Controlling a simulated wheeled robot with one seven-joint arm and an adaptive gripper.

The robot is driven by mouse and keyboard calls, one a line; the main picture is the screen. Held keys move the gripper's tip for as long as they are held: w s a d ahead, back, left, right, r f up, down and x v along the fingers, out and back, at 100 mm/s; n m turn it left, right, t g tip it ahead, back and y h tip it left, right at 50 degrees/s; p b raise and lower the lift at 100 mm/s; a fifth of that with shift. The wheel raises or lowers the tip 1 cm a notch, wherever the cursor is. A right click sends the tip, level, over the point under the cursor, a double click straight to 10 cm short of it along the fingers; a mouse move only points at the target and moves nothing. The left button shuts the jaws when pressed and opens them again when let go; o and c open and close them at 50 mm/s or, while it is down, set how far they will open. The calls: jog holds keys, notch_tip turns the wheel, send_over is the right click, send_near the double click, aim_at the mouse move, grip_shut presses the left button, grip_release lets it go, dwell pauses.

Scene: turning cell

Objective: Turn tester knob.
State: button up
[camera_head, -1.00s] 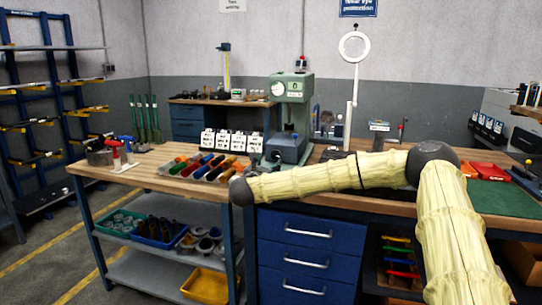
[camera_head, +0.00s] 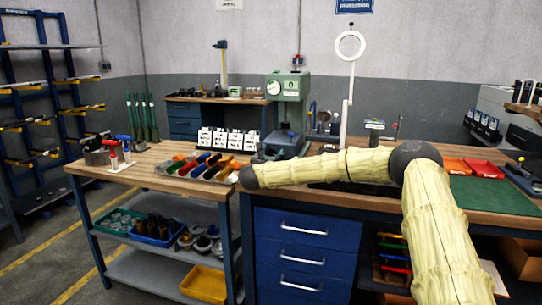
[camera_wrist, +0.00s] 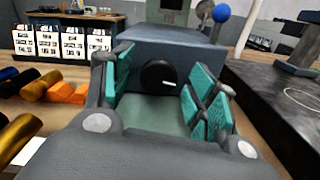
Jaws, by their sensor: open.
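The tester (camera_head: 287,87) is a pale green machine with a dial, standing on the workbench in the head view. In the wrist view its blue-grey lower block (camera_wrist: 185,44) fills the middle. The tester knob (camera_wrist: 152,74) is round and black on the block's front face, with a short white mark pointing right. My gripper (camera_wrist: 160,85) is open, its teal-padded fingers to the left and right of the knob. I cannot tell whether a pad touches it.
A lever with a blue ball (camera_wrist: 221,13) rises at the block's right. Orange and dark cylinders (camera_wrist: 40,84) lie left of my gripper. White labelled boxes (camera_wrist: 48,42) stand behind them. A dark plate (camera_wrist: 275,95) lies to the right. A ring lamp (camera_head: 350,46) stands right of the tester.

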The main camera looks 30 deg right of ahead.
jog(key=c, duration=1)
jog(key=shift+f, duration=0.1)
jog(key=b, duration=0.2)
jog(key=shift+f+m+b, duration=0.2)
jog(key=shift+m+b, duration=0.1)
jog(key=shift+b, duration=0.05)
jog(key=m+b, duration=0.2)
jog(key=b, duration=0.5)
jog(key=shift+d, duration=0.1)
jog(key=shift+r+m+b, duration=0.2)
jog(key=shift+m+b, duration=0.2)
jog(key=shift+b, duration=0.25)
jog(key=o, duration=1)
jog(key=shift+s, duration=0.1)
